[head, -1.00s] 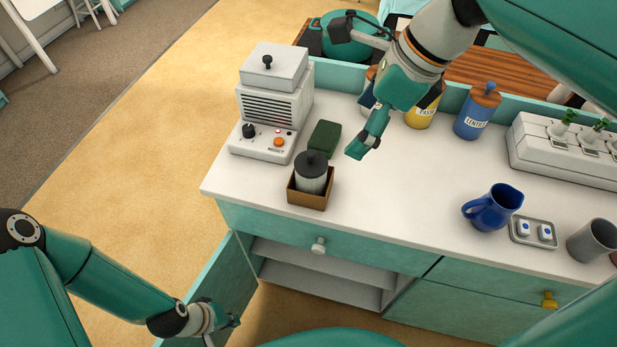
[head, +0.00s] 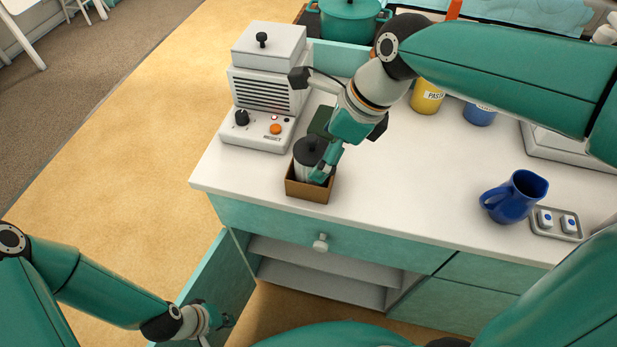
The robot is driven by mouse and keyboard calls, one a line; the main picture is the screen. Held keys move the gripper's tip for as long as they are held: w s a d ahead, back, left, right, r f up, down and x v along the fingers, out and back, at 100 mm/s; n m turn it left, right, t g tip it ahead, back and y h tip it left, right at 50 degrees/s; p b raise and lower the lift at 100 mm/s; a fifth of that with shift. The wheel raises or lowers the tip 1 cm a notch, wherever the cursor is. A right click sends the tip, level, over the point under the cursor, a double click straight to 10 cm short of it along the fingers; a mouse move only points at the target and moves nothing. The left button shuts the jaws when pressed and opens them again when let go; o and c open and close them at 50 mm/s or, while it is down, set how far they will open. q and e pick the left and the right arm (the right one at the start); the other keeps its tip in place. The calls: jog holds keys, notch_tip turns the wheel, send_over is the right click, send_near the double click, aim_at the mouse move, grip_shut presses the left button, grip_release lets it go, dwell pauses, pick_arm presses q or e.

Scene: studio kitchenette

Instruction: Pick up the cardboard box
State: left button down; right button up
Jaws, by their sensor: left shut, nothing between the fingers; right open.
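The brown cardboard box (head: 307,191) stands open-topped on the white counter near its front left edge. A grey canister with a dark lid (head: 309,151) stands inside it. My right gripper (head: 322,172) is open, its teal fingers pointing down over the box's right side and partly covering the canister. Whether the fingers touch the box or the canister cannot be told. My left gripper (head: 222,322) is shut and empty, low at the open teal cabinet door (head: 225,280).
A white appliance with knobs (head: 256,133) stands behind the box to the left. A dark green block (head: 321,121) lies behind the canister. A blue jug (head: 514,196) and a small tray (head: 557,226) stand to the right. The counter between jug and box is clear.

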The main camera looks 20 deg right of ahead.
jog(key=shift+b+x, duration=0.3)
jog(key=shift+x, duration=2.55)
jog(key=shift+w+d, duration=0.1)
jog(key=c, duration=1)
